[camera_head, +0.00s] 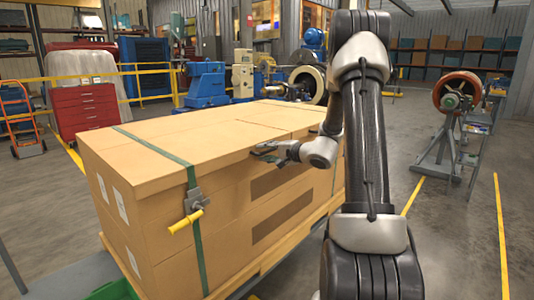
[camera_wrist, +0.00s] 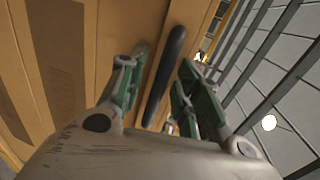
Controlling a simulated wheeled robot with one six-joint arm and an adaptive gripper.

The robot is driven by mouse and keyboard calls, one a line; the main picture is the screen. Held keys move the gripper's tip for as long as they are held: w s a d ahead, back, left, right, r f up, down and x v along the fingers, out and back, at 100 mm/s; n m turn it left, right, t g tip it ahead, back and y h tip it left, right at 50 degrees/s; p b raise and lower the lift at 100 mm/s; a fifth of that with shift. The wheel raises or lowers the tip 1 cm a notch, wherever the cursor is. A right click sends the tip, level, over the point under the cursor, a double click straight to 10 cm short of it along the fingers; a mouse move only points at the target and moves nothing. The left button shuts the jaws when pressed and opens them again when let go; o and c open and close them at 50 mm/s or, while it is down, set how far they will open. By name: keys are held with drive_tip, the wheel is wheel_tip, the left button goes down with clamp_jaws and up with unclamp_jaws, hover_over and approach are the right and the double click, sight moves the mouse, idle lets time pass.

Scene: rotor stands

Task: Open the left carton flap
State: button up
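A large tan carton (camera_head: 160,207) fills the left middle of the head view. Its closed top (camera_head: 185,136) is flat, with seams between panels; I cannot tell exactly where the left flap ends. My gripper (camera_head: 265,152) is at the upper edge of the carton's long near side. In the wrist view my gripper (camera_wrist: 164,62) is open, with green-padded fingers on either side of a dark elongated handle (camera_wrist: 168,72) at the carton. A gap shows between the handle and the right finger. Whether the left finger touches the handle is unclear.
A green strap (camera_head: 160,151) with a yellow-handled buckle (camera_head: 187,219) crosses the carton's left end. The carton stands on a wooden pallet (camera_head: 262,265). A rotor stand (camera_head: 440,155) is at right, and blue machinery (camera_head: 207,83) is behind. The floor at right is open.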

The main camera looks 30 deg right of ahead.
clamp_jaws()
